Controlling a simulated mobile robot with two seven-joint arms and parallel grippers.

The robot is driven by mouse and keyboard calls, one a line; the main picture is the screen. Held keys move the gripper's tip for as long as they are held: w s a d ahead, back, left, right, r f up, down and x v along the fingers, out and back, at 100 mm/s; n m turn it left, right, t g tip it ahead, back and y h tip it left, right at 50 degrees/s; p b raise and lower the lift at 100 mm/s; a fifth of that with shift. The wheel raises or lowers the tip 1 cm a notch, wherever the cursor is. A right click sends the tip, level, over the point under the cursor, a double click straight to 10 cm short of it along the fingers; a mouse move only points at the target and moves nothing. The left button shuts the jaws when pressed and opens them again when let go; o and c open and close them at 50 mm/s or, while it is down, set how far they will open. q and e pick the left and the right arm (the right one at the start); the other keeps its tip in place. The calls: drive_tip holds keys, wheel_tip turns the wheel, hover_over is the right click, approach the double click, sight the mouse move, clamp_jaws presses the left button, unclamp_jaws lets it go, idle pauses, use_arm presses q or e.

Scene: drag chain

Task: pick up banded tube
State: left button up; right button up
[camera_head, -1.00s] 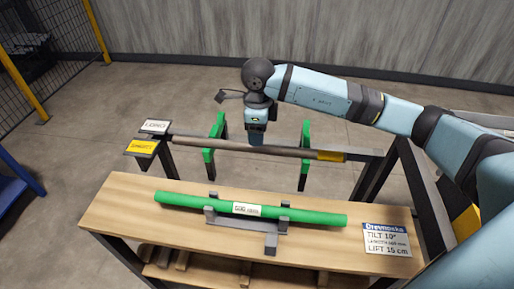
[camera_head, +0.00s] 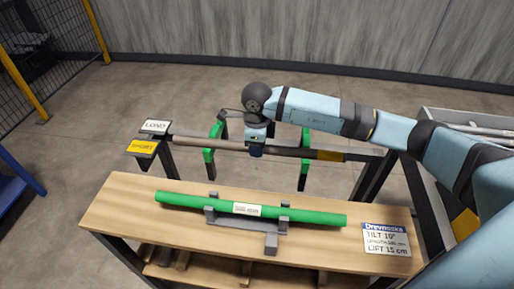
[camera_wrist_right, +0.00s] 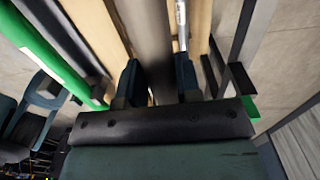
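In the right wrist view the tube (camera_wrist_right: 150,35) passes between the two dark fingers of my right gripper (camera_wrist_right: 160,80). The fingers stand one on each side, close to it, and look open; any contact is hard to see. My left gripper does not show in the head view.
A green tube (camera_head: 320,217) with a white label rests in a grey holder (camera_head: 270,241) on the wooden bench (camera_head: 120,210). The green brackets (camera_head: 209,155) flank my right gripper. LONG (camera_head: 155,127) and SHORT (camera_head: 142,147) plates stand at left. A sign (camera_head: 387,240) lies at right.

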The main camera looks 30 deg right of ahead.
clamp_jaws()
drive_tip(key=shift+r, duration=0.15)
